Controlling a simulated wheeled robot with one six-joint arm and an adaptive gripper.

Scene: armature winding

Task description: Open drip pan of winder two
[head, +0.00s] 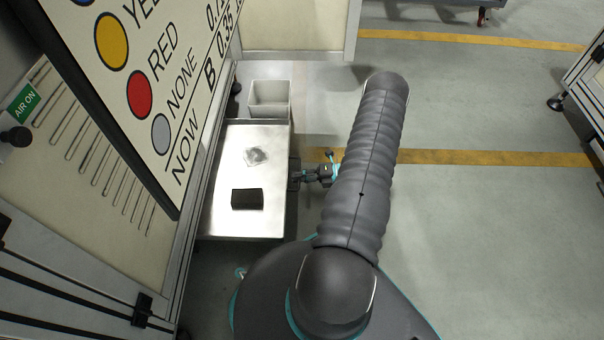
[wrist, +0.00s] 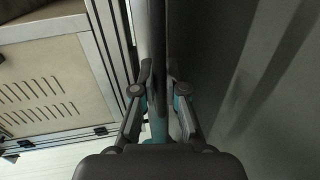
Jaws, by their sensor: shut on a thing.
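The drip pan (head: 268,218) is a flat, shiny metal tray that sticks out from the lower side of the machine on the left in the head view. My gripper (head: 298,175) is at the middle of the pan's right-hand front edge, shut on its handle. The wrist view shows the two fingers of my gripper (wrist: 158,82) closed on a narrow grey upright strip, which seems to be the handle. The handle itself is mostly hidden by the fingers. A dark block (head: 247,199) and a small crumpled clear-grey thing (head: 255,155) lie on the pan.
An open white bin (head: 270,98) stands just beyond the pan's far end. A sign board (head: 140,95) with coloured dots hangs over the machine's slotted side panel (head: 75,150). Grey floor (head: 470,220) with yellow stripes is clear to the right. Another frame stands at the far right edge.

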